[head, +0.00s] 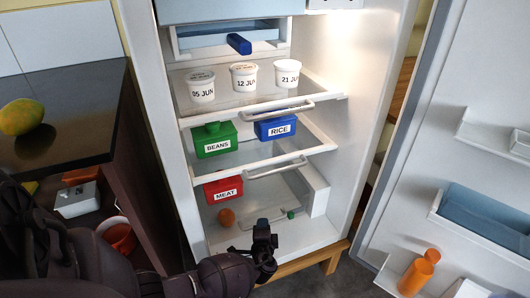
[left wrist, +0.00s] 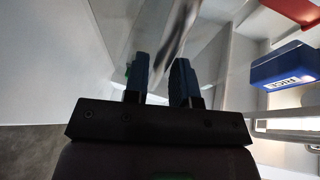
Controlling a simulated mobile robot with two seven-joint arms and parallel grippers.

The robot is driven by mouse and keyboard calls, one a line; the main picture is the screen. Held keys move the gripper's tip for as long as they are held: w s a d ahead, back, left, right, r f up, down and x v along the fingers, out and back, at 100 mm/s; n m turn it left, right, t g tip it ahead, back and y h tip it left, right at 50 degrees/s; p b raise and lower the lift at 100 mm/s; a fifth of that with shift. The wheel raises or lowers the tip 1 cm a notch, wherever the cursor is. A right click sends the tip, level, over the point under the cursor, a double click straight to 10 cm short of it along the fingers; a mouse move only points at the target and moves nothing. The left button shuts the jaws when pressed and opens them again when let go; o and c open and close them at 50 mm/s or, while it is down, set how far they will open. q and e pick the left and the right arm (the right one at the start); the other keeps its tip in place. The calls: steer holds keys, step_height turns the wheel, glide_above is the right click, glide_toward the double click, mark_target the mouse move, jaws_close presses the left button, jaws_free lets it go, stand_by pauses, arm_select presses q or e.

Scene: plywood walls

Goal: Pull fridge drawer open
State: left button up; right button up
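The open fridge holds sliding shelves with grey bar handles. One handle (head: 280,108) is under the cups and another (head: 276,169) is below the rice box. A clear bottom drawer (head: 262,192) is at the base, its front edge partly hidden by my left gripper (head: 264,229). In the left wrist view my left gripper (left wrist: 160,78) has its two blue fingers apart. A blurred grey bar (left wrist: 176,35) shows beyond and between the fingertips; I cannot tell whether they touch it. My right gripper is not in view.
A green beans box (head: 212,147), blue rice box (head: 275,128) and red meat box (head: 223,194) sit on shelves. The open fridge door (head: 440,150) is at right, a dark counter (head: 70,105) at left.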

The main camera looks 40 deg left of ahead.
arm_select(q)
steer(key=shift+x, duration=0.95)
jaws_close()
